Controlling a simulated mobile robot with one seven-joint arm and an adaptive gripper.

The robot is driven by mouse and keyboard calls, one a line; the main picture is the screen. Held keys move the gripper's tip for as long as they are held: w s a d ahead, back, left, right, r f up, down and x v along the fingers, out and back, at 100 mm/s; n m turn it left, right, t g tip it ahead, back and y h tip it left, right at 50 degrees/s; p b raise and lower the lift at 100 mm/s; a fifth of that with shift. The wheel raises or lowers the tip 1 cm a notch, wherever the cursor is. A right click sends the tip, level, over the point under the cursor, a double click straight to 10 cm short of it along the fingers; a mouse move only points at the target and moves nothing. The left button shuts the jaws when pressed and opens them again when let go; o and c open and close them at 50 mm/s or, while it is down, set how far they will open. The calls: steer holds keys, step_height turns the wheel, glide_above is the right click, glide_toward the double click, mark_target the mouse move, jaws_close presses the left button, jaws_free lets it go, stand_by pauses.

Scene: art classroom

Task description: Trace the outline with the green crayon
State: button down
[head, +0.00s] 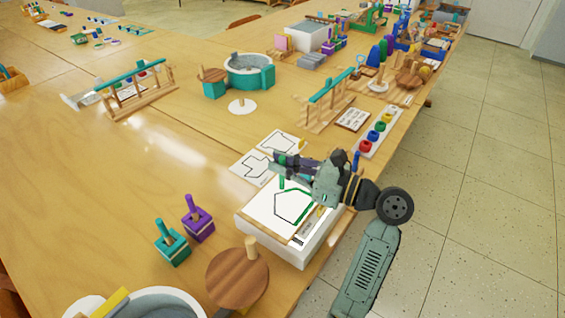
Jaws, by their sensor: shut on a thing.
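The drawing sheet (264,212) lies on a white, box-like stand (270,243) near the table's right edge. It carries a many-sided black outline. A thick green line covers the outline's right side and part of its top; the left and lower-left sides show black. My gripper (279,172) reaches in from the right over the far edge of the sheet. It is shut on the green crayon (282,184), which points down near the outline's upper-left part. Whether the tip touches the paper cannot be told. My gripper hides part of the stand's far side.
Two more outline sheets (249,167) lie just behind the stand. Purple (198,226) and teal (173,249) handled blocks and a round wooden board (236,278) stand at the front left. A wooden rack (327,103) stands behind. The table's left middle is clear.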

steer(key=shift+f, duration=0.85)
steer(key=shift+r+p, duration=0.15)
steer(key=shift+p, duration=0.9)
steer(key=shift+s+a+p, duration=0.25)
steer(key=shift+a+p, duration=0.4)
steer(key=shift+p, duration=0.5)
stand_by(0.4)
steer(key=shift+s+a, duration=0.15)
steer(key=shift+s, duration=0.05)
steer(key=shift+s, duration=0.15)
stand_by(0.4)
steer(key=shift+s, duration=0.2)
steer(key=shift+s, duration=2.1)
stand_by(1.5)
